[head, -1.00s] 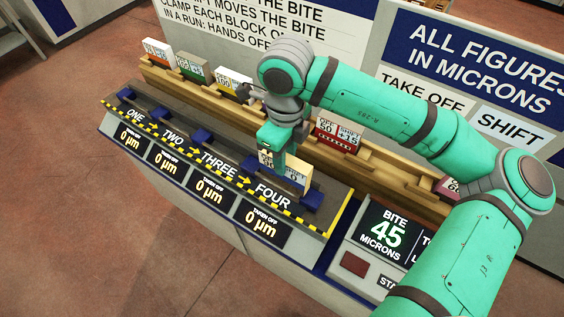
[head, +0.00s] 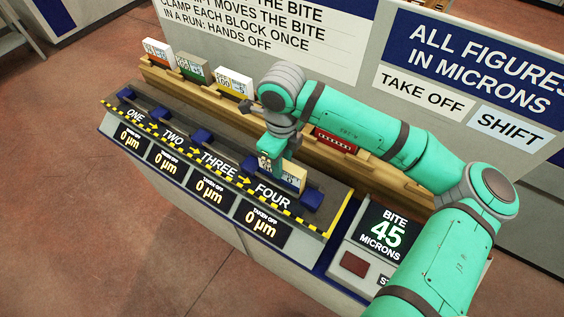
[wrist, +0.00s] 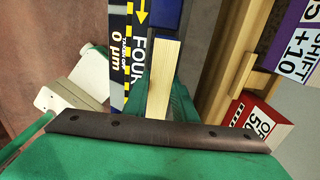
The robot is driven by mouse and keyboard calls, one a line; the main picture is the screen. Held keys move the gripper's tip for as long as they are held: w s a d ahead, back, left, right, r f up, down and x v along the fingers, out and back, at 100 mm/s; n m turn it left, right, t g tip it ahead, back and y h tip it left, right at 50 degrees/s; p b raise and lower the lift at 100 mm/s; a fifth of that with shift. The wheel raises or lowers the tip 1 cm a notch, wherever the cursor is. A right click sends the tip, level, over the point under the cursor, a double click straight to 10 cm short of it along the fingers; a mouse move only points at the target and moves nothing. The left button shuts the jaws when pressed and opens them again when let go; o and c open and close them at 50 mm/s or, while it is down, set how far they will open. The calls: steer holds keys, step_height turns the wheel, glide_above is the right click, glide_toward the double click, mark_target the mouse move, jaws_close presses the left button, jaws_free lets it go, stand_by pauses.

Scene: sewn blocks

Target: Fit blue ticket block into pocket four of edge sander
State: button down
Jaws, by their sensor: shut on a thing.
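My gripper (head: 274,164) is shut on a pale wooden block (head: 293,177) at pocket four of the edge sander (head: 225,188). In the wrist view the bare wooden face of the block (wrist: 159,80) shows between the green fingers of my gripper (wrist: 162,98). The block stands upright behind the FOUR label (head: 272,196), between blue clamp pieces, one of them (head: 312,199) at its right. The fingers hide part of its printed face, and its ticket colour is not clear. I cannot tell whether it rests on the pocket floor.
A wooden rack behind the sander holds orange (head: 158,52), green (head: 194,67), yellow (head: 234,83) and red (head: 335,140) ticket blocks. The wrist view also shows a purple one (wrist: 297,42). A panel reading BITE 45 (head: 385,229) stands right of pocket four. Pockets one to three look empty.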

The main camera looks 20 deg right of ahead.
steer(key=shift+f, duration=0.1)
steer(key=c, duration=1.5)
jaws_free()
steer(key=shift+o, duration=0.2)
step_height(320, 180, up, 12)
